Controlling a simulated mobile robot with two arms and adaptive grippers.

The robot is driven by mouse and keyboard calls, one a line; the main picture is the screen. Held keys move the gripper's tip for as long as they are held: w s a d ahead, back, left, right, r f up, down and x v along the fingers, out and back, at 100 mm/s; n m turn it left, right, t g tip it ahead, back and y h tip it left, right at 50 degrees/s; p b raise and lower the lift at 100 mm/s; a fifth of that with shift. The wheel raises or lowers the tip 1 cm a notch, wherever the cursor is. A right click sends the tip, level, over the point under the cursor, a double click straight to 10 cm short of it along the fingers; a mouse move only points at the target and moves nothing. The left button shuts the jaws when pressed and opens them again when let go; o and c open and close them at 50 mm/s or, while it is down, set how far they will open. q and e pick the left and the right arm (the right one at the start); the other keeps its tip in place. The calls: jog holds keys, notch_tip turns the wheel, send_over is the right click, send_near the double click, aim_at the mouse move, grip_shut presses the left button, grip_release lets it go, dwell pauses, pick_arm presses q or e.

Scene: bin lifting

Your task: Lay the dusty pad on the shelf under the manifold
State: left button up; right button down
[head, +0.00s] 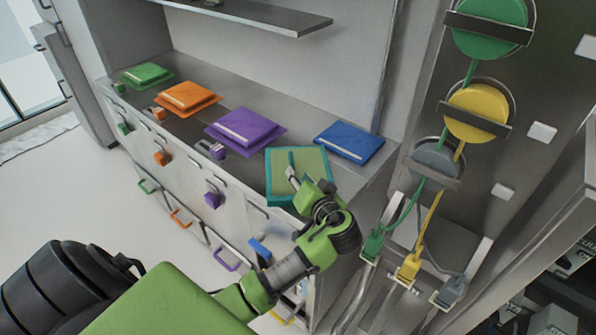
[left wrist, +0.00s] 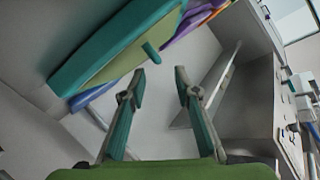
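A teal-framed pad with a dull green face (head: 312,162) stands at the counter's front edge in the head view; I cannot tell for sure that it is the dusty pad. In the left wrist view this pad (left wrist: 110,55) is at upper left, with a small teal handle (left wrist: 151,52) on its face. My left gripper (head: 294,172) is in front of the pad's face. In the left wrist view its fingers (left wrist: 160,74) are spread with nothing between them, near the handle. A stack of green, yellow and grey discs (head: 478,108), possibly the manifold, is at right. My right gripper is out of view.
Green (head: 147,75), orange (head: 188,97), purple (head: 246,126) and blue (head: 349,141) pads lie along the grey counter (head: 190,128). Drawers with coloured handles are below. An upper shelf (head: 250,14) overhangs it. Green and yellow hoses end in plugs (head: 409,266) at lower right.

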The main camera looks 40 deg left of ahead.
aim_at(293, 166)
pick_arm(q)
jog(key=shift+x, duration=1.25)
jog(key=shift+w+a+p, duration=0.15)
jog(key=shift+w+p, duration=0.05)
jog(key=shift+p, duration=0.2)
jog(key=p+x, duration=0.1)
jog(key=x, duration=0.3)
jog(key=shift+w, duration=0.2)
jog(key=shift+w+a+f, duration=0.1)
jog(key=shift+w+f, duration=0.05)
grip_shut()
